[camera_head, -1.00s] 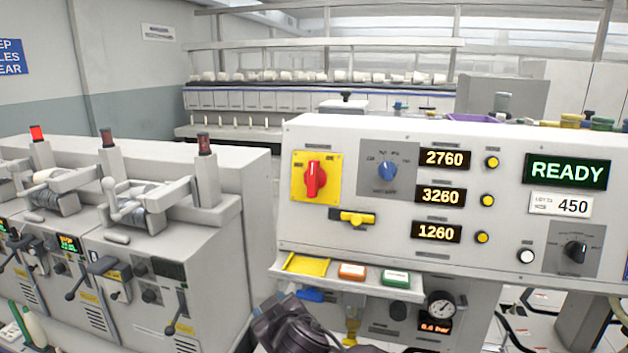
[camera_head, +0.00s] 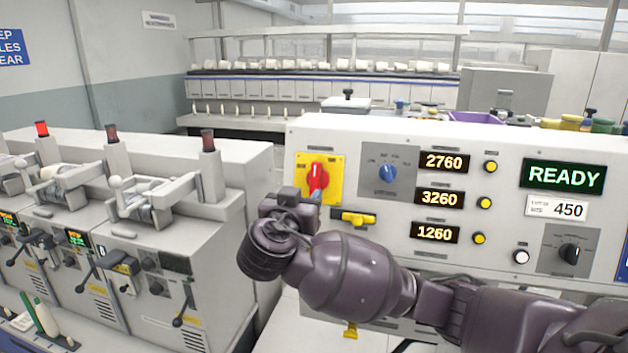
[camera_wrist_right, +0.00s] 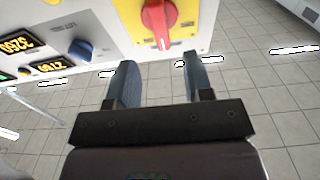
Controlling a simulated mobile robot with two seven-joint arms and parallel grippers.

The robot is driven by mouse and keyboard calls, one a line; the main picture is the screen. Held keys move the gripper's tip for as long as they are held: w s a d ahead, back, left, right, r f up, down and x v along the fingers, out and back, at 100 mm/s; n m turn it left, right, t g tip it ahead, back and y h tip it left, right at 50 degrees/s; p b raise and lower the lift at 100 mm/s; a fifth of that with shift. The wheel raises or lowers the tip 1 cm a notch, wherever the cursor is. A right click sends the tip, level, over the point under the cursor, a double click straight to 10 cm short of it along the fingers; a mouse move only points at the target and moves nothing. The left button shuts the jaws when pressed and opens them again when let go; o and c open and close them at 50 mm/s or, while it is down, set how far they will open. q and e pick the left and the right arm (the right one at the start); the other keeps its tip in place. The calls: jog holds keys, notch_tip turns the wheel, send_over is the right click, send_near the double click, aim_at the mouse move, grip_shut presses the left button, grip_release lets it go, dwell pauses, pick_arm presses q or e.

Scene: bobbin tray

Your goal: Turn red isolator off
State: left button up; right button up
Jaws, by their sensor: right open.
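The red isolator knob (camera_head: 317,177) sits on a yellow plate (camera_head: 335,170) at the upper left of the grey control panel. Its handle stands about upright. In the right wrist view the red knob (camera_wrist_right: 157,22) is at the top, just beyond the fingertips. My right gripper (camera_head: 316,194) is just below and in front of the knob and hides the plate's lower part. In the right wrist view my right gripper (camera_wrist_right: 158,68) has its two blue-grey fingers apart with nothing between them. It appears not to touch the knob. My left gripper is not in view.
A blue selector knob (camera_head: 387,173) is right of the isolator. A yellow lever (camera_head: 357,218) is close below it, beside my wrist. Yellow buttons and lit displays (camera_head: 443,162) fill the panel's middle. A machine with levers (camera_head: 150,200) stands left across a gap.

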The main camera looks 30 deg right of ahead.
aim_at(314, 182)
jog(key=p+x, duration=0.1)
jog(key=x, duration=0.7)
jog(key=shift+w+d+p, duration=0.2)
jog(key=shift+w+p, duration=0.05)
jog(key=shift+p, duration=0.05)
grip_shut()
